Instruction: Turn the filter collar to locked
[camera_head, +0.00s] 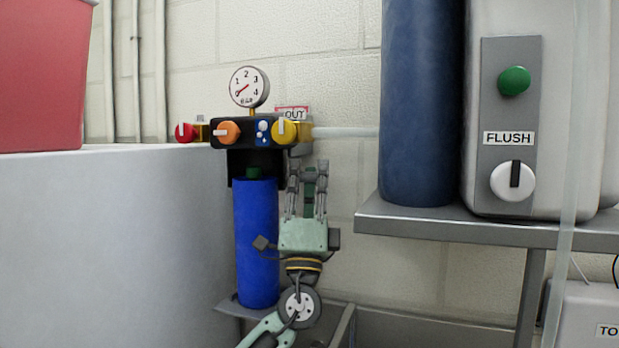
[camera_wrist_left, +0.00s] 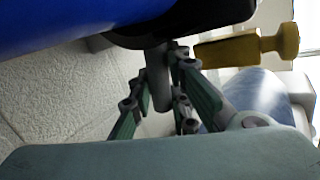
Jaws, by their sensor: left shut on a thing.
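The blue filter housing (camera_head: 256,240) hangs upright below the black manifold (camera_head: 245,133). A dark band with a small green mark (camera_head: 254,173) shows at its top. In the left wrist view the blue housing (camera_wrist_left: 60,22) meets a black collar (camera_wrist_left: 185,18). A grey handle (camera_wrist_left: 157,78) sticks out from the collar between my fingers. My left gripper (camera_head: 307,170) is just right of the housing's top, fingers pointing up. It is shut on the grey handle, also in the left wrist view (camera_wrist_left: 160,98). The handle is mostly hidden in the head view. My right gripper is not in view.
The manifold carries a red knob (camera_head: 185,132), an orange knob (camera_head: 228,132), a yellow knob (camera_head: 284,131) and a gauge (camera_head: 248,87). A pale pipe (camera_head: 345,132) runs right. A dark blue tank (camera_head: 418,110) stands on a metal shelf (camera_head: 400,222). A white block (camera_head: 110,240) bounds the left.

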